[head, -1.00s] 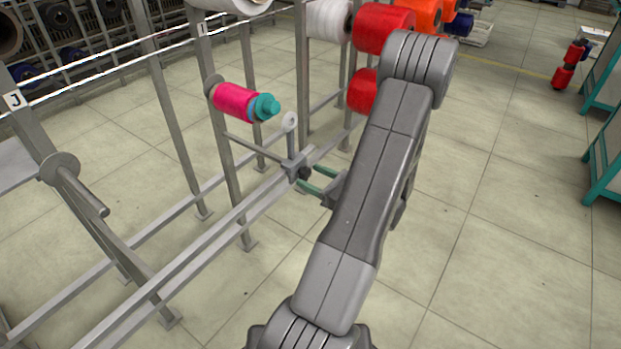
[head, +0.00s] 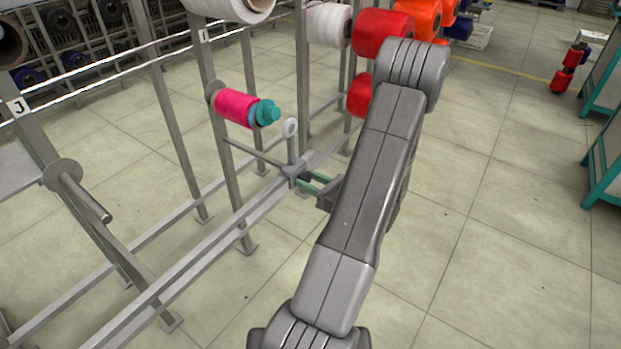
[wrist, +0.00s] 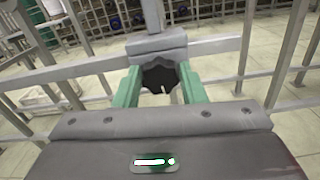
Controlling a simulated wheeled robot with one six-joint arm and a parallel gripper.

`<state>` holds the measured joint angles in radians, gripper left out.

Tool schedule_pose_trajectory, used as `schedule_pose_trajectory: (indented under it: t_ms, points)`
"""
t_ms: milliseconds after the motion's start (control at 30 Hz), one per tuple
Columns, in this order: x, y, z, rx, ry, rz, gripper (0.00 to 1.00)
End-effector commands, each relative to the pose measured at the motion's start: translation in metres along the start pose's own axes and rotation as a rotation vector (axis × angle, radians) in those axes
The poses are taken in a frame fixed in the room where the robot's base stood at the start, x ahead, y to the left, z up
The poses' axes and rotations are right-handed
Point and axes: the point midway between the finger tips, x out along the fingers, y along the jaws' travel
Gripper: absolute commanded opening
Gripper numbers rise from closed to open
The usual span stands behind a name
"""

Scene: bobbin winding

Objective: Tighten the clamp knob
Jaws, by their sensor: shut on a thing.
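The clamp knob (wrist: 158,79) is dark and lobed, with a small white mark, on the front of the grey clamp block (wrist: 156,44). In the head view the clamp block (head: 293,173) sits on a thin rod, with an upright post and a white ring guide (head: 290,128) above it. My gripper (wrist: 160,88) has its green fingers on both sides of the knob and is shut on it. In the head view my gripper (head: 313,181) reaches the clamp from the right; the knob is mostly hidden there by the fingers.
A pink bobbin (head: 236,107) with a teal end sits on a spindle left of the ring. Red spools (head: 381,34) hang behind my arm. An empty spindle (head: 85,196) juts out at left. Frame rails (head: 190,268) run below the clamp.

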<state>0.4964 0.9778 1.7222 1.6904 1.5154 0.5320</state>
Motion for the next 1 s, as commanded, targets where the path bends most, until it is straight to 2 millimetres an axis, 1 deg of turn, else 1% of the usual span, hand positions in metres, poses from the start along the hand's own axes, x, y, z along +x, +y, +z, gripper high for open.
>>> schedule_pose_trajectory:
  t_ms: [33, 233, 567, 600, 667, 700, 1000]
  points:
    - [-0.0002, 0.0006, 0.0048, 0.035, 0.001, 0.0, 0.14]
    - [-0.0003, 0.0, 0.0023, 0.133, 0.001, 0.0, 0.14]
    - [-0.0003, -0.0003, -0.0001, 0.148, 0.001, 0.0, 0.14]
    - [-0.0003, -0.0003, -0.0001, 0.147, 0.001, 0.0, 0.43]
    - [-0.0003, -0.0003, -0.0001, 0.147, 0.001, -0.001, 0.55]
    - [-0.0003, -0.0003, -0.0001, 0.147, 0.001, 0.0, 0.59]
    - [-0.0017, -0.0005, 0.0002, 0.146, 0.001, -0.001, 0.59]
